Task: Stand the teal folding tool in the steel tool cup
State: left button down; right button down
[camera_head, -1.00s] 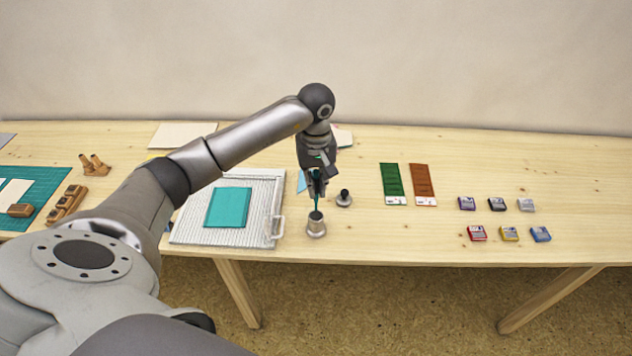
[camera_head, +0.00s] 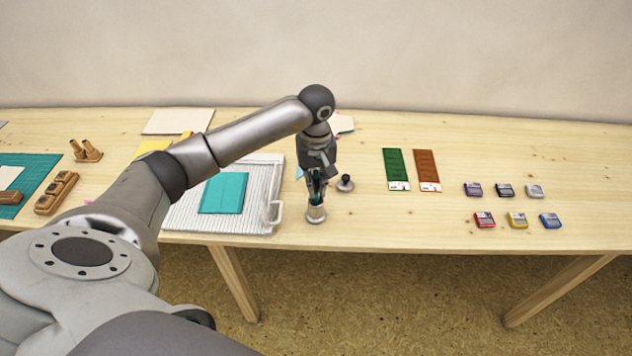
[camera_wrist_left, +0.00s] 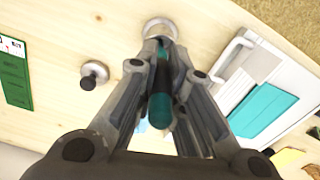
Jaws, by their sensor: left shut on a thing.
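The steel tool cup (camera_head: 316,214) stands near the table's front edge, just right of the white ribbed board. My left gripper (camera_head: 316,198) is directly above the cup, pointing down, shut on the teal folding tool (camera_wrist_left: 160,82). In the left wrist view the tool lies between the fingers (camera_wrist_left: 161,65), with its far end toward the cup (camera_wrist_left: 160,27). The cup's rim shows beyond the fingertips. My right gripper is in neither view.
A small dark-knobbed steel piece (camera_head: 345,183) stands just behind and right of the cup. The ribbed board (camera_head: 250,215) with a teal sheet (camera_head: 223,192) lies to the left. Green (camera_head: 396,168) and brown (camera_head: 427,170) strips and several inkpads (camera_head: 517,220) lie to the right.

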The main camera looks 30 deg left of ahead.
pick_arm(q)
jog(key=c, duration=1.4)
grip_release()
jog(key=shift+c, duration=0.2)
notch_tip(320, 180, up, 12)
